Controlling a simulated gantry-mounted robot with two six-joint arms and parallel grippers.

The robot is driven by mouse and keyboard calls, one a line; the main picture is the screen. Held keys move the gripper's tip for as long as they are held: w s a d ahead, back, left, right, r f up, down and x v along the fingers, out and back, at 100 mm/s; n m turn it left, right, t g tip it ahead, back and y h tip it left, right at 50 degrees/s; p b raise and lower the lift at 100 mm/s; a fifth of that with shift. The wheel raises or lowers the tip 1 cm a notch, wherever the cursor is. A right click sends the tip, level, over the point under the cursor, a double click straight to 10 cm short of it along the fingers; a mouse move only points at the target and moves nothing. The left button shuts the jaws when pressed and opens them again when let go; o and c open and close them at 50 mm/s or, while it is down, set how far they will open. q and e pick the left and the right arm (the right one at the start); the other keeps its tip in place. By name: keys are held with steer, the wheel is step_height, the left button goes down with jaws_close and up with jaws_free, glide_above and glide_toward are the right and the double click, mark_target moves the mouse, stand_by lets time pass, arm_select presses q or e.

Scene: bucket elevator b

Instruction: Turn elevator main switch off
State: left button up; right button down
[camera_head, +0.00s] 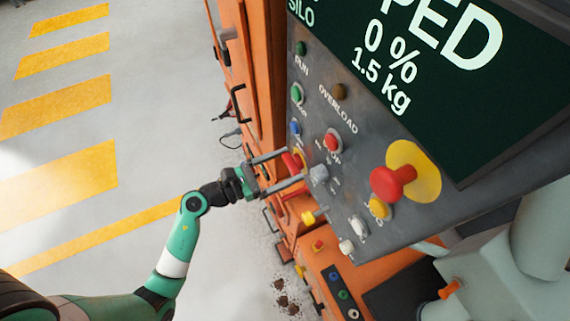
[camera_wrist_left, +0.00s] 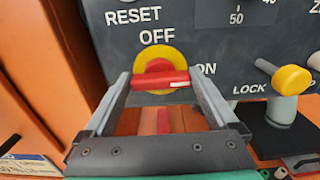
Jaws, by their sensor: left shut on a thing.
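The main switch is a red handle (camera_wrist_left: 160,80) on a round yellow plate (camera_wrist_left: 158,58) on the dark control panel. In the left wrist view the handle lies level, its white mark at the right end towards the ON label; OFF is printed above the plate. In the head view the switch (camera_head: 291,162) is partly hidden between the fingers. My left gripper (camera_head: 294,166) is shut on the handle, one finger at each end, as the left wrist view (camera_wrist_left: 159,78) shows. My right gripper is not in view.
A red mushroom button (camera_head: 392,181) sticks out at the panel's right. A yellow knob (camera_head: 309,217) and a yellow lock lever (camera_wrist_left: 290,78) stand out near the switch. Several small buttons line the panel. Orange cabinets (camera_head: 265,70) stand behind; the grey floor (camera_head: 150,100) is open at left.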

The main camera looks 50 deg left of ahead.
arm_select(q)
steer(key=shift+r+n+p, duration=0.2)
steer(key=shift+n+p, duration=0.6)
steer(key=shift+p, duration=0.25)
steer(key=n+p, duration=0.5)
steer(key=n, duration=0.1)
steer(key=shift+a+p, duration=0.15)
steer(key=shift+p, duration=0.25)
steer(key=n+p, duration=0.3)
steer(key=n, duration=0.2)
steer(key=shift+f+p, duration=0.1)
steer(key=shift+p, duration=0.25)
steer(key=n, duration=0.1)
steer(key=n+p, duration=0.1)
steer(key=n, duration=0.1)
steer(key=n+p, duration=0.1)
steer(key=n, duration=0.1)
steer(key=shift+f, duration=0.25)
steer(key=shift+n, duration=0.3)
steer(key=o, duration=1)
steer(key=shift+a, duration=0.1)
